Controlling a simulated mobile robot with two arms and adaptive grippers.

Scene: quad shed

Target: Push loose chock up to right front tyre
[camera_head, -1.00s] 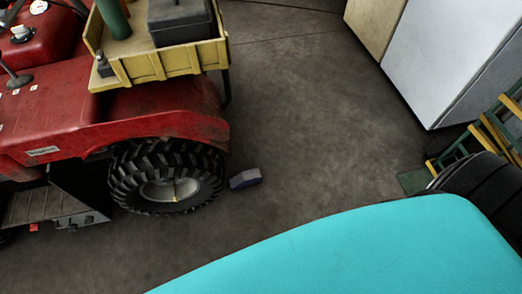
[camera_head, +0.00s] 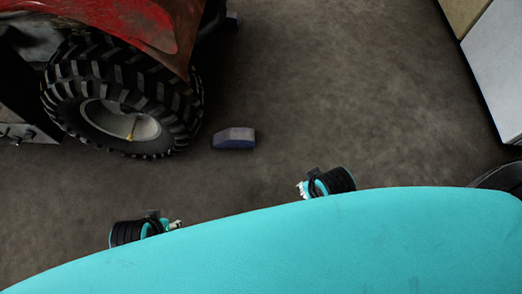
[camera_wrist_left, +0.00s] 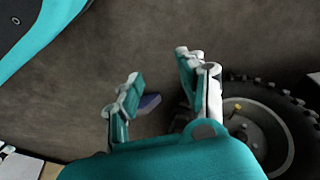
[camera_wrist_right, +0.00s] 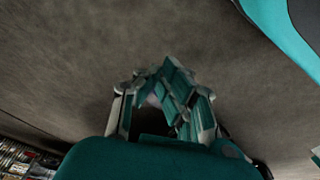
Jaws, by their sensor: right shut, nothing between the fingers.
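The chock (camera_head: 233,138) is a small blue-grey wedge block lying on the floor. It is just right of the red quad's near black knobbly tyre (camera_head: 186,112), with a narrow strip of floor between them. My left gripper (camera_head: 176,224) is below and left of the chock in the head view. The left wrist view shows its fingers (camera_wrist_left: 160,82) apart and empty, with part of the chock (camera_wrist_left: 150,102) beyond them and the tyre (camera_wrist_left: 290,110) at right. My right gripper (camera_head: 301,189) is to the right of and below the chock; its fingers (camera_wrist_right: 155,78) are together and empty.
The red quad body (camera_head: 125,20) overhangs the tyre. Another blue-grey block (camera_head: 232,18) shows at the top, partly hidden by the quad. A white cabinet (camera_head: 495,75) stands at the right edge. Floor (camera_head: 350,90) right of the chock is clear.

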